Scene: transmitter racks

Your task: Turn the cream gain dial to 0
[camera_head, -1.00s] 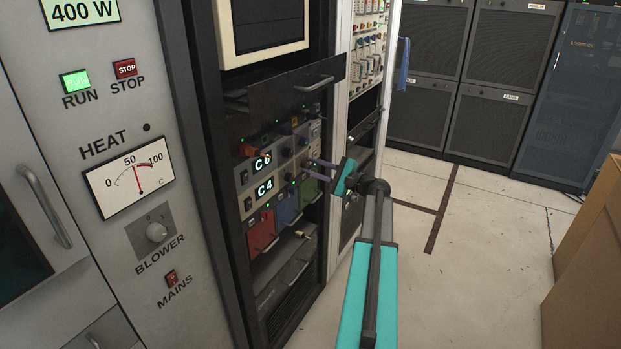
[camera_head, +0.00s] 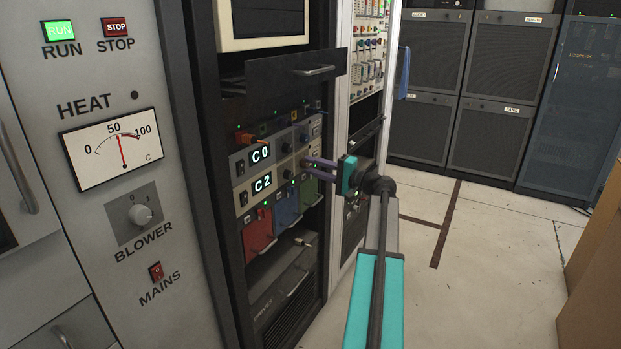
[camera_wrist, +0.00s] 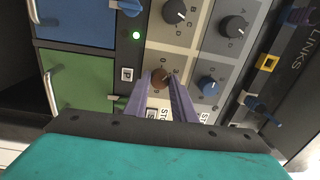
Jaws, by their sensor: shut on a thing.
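In the head view my gripper (camera_head: 306,162) reaches the lower, cream panel of the rack, whose display (camera_head: 262,183) reads C2. In the wrist view my gripper's (camera_wrist: 160,77) purple fingers lie on both sides of a small brown dial (camera_wrist: 160,79) on the cream panel (camera_wrist: 190,40) and are shut on it. The dial's pointer and scale are too small or covered to read. A larger black lettered dial (camera_wrist: 174,12) sits on the same panel.
The grey panel above has a display (camera_head: 260,154) reading C0. In the wrist view it has a black dial (camera_wrist: 232,28) and a blue dial (camera_wrist: 208,86) close beside my fingers. An open dark drawer (camera_head: 295,76) juts out above.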

